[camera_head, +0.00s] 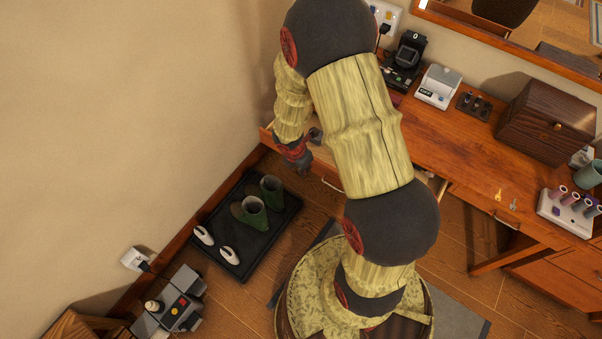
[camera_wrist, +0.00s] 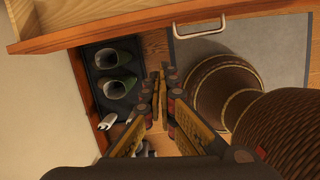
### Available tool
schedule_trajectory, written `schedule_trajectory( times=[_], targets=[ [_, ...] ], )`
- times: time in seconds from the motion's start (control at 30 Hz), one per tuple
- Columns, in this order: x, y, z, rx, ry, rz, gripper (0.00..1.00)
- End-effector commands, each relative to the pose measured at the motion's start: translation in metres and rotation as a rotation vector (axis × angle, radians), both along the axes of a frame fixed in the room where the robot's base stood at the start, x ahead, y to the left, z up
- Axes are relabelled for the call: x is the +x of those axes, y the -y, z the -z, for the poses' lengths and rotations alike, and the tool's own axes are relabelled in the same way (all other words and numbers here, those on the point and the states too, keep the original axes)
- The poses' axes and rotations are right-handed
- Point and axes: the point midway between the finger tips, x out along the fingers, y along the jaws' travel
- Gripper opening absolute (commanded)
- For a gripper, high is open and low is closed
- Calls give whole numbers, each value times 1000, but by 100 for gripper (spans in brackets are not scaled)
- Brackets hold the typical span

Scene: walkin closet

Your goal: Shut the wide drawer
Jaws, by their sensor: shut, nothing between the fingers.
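The wide drawer (camera_head: 318,171) is under the left part of the wooden desk and stands pulled out past the desk edge. Its middle is hidden behind my arm, and a pale bit of its inside shows right of the arm. In the wrist view the drawer front (camera_wrist: 130,22) crosses the top, with its metal handle (camera_wrist: 200,28) hanging below the edge. My gripper (camera_head: 304,168) is at the drawer's left end, close to its front; I cannot tell whether it touches. In the wrist view my gripper's fingers (camera_wrist: 160,88) are together and empty.
A black tray (camera_head: 203,222) with green boots (camera_head: 262,205) and white shoes lies on the floor by the left wall. The desk (camera_head: 455,140) holds a wooden box (camera_head: 545,120), keys and small devices. More gadgets (camera_head: 172,305) stand at lower left.

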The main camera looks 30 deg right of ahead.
Motion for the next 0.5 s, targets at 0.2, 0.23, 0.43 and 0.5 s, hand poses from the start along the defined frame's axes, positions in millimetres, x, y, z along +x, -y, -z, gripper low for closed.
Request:
schedule_trajectory(
  times=[0.2, 0.23, 0.43, 0.5],
  targets=[
    [6, -4, 1, 5, -7, -135, 0],
    [6, -4, 2, 5, -9, -142, 0],
    [7, 1, 25, 4, -13, -144, 0],
    [8, 4, 38, 4, -12, -144, 0]
  ],
)
